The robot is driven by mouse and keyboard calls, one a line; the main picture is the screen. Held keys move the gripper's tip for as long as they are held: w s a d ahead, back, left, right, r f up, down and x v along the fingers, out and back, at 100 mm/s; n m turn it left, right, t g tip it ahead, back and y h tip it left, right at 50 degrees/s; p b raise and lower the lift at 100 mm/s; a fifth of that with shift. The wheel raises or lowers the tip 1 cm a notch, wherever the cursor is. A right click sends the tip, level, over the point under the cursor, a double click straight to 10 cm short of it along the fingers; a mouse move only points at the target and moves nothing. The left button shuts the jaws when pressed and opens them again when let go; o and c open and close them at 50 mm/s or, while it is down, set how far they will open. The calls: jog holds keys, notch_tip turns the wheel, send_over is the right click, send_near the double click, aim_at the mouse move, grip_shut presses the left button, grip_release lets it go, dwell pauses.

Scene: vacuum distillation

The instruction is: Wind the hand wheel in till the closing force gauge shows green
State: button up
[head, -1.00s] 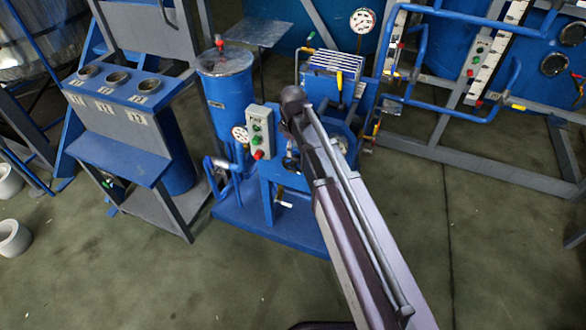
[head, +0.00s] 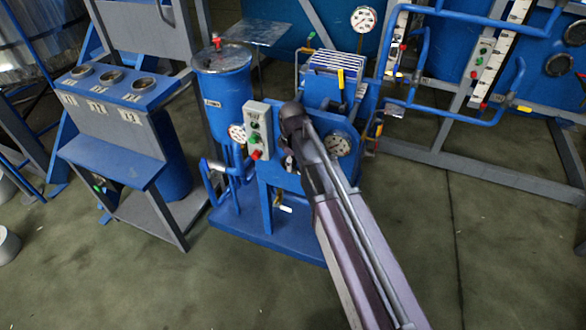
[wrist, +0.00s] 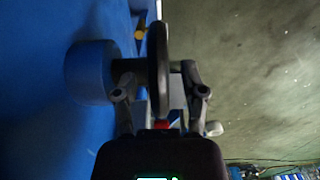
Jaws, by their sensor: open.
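The hand wheel (wrist: 157,45) shows edge-on in the wrist view as a dark, thin disc. My gripper (wrist: 159,72) is open, with one finger on each side of the wheel's rim; I cannot tell whether either finger touches it. A shaft and a blue round boss (wrist: 90,72) lie left of the wheel. In the head view my arm hides the wheel and most of the gripper. A round white dial (head: 338,144), likely the closing force gauge, is on the blue press (head: 337,62) just right of my arm. Its needle and colour are too small to read.
A grey button box (head: 257,130) and a second dial (head: 237,132) stand left of my arm, beside a blue tank (head: 226,95). A blue bench with cups (head: 110,150) is further left. Pipework (head: 420,60) stands right. Floor is free at lower right.

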jog(key=shift+f+b, duration=0.3)
jog(key=shift+f, duration=0.2)
grip_shut()
